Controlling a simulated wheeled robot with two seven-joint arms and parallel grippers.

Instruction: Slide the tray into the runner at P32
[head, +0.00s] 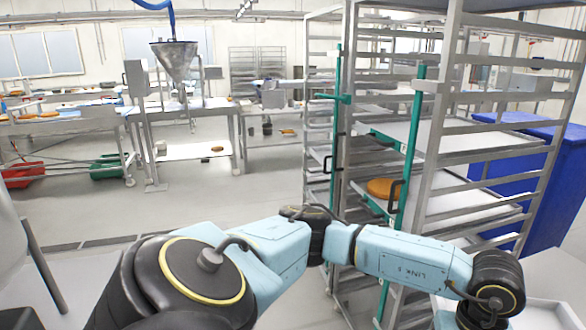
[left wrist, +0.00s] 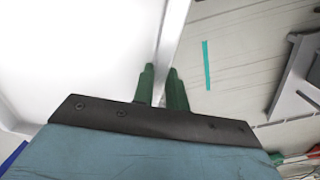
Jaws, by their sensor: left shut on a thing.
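My left gripper (left wrist: 162,70) shows in the left wrist view, its two green fingers closed on the rim of a white tray (left wrist: 75,55). The tray fills the left of that view. In the head view a pale tray corner (head: 552,313) shows at the bottom right, beside the end of my left arm; the gripper itself is hidden there. The tall metal rack (head: 350,110) with its runners stands ahead, right of centre. No P32 label is readable. My right gripper is not in view.
The rack holds several trays, one with a round brown item (head: 381,188). Green upright bars (head: 410,150) with black handles stand at its front. A blue bin (head: 545,180) is right of the rack. Open floor (head: 230,195) lies to the left, before the worktables.

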